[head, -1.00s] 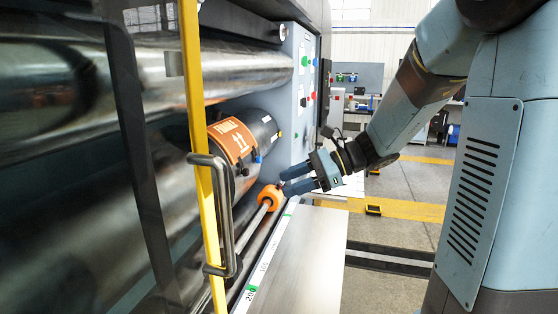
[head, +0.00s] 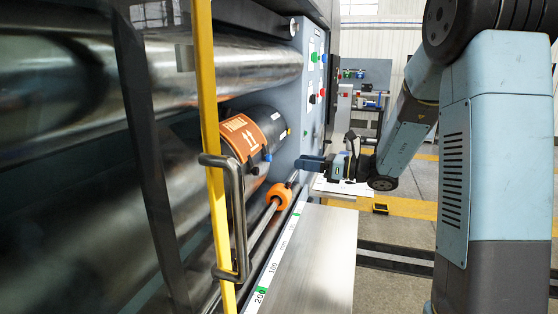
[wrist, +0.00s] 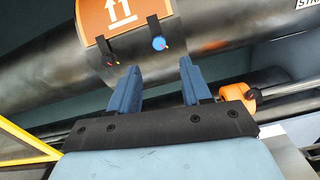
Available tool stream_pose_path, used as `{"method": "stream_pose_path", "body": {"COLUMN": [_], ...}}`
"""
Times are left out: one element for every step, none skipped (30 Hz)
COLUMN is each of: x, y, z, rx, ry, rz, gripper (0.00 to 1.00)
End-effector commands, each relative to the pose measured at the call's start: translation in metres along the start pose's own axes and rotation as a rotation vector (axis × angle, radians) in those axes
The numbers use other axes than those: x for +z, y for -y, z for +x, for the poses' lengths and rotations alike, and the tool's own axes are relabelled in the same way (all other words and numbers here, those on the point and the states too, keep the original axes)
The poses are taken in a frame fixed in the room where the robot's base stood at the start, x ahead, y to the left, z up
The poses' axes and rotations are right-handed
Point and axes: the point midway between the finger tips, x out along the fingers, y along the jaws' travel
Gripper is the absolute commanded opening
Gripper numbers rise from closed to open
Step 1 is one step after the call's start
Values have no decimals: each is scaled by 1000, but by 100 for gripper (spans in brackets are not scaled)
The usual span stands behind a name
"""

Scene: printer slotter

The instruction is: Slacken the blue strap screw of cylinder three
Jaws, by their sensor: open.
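A dark cylinder (head: 268,122) in the machine carries an orange plate (head: 243,137) with white arrows and a strap. The blue strap screw (head: 268,157) shows on its lower right side. In the wrist view the round blue screw (wrist: 158,43) sits on the cylinder beyond the fingers, roughly in line with the gap between them. My gripper (head: 300,163) is right of the screw in the head view. In the wrist view my gripper (wrist: 159,68) is open, its blue fingers apart and nothing between them. The fingers appear clear of the screw.
An orange collar (head: 276,196) sits on a rod below the cylinder; it also shows right of the fingers in the wrist view (wrist: 238,98). A yellow post (head: 209,130) and dark handle (head: 238,220) stand in front at left. A flat metal ledge (head: 312,255) runs below.

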Motion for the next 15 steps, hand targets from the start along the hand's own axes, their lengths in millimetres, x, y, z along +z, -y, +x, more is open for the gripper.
{"method": "stream_pose_path", "body": {"x": [0, 0, -1, -1, -1, -1, -1, -1, -1, -1, -1, -1, -1, -1, 0], "y": [-1, -1, -1, -1, -1, -1, -1, -1, -1, -2, -2, -1, -1, -1, -1], "z": [10, 16, 23, 28, 33, 40, 45, 50, 56, 61, 64, 69, 72, 75, 78], "rx": [3, 3, 4, 3, 3, 4, 4, 4, 3, 4, 4, 3, 3, 2, 2], "ry": [-1, -1, -1, -2, -2, -1, -1, -2, -2, -1, -1, -2, -2, -2, -2], "rz": [0, 0, 1, 1, 1, 1, 0, 0, 0, 1, 0, 0, 0, 0, 0], "gripper": [48, 48, 48, 48, 48, 48, 48, 48, 48, 48, 48, 48, 48, 48, 48]}}
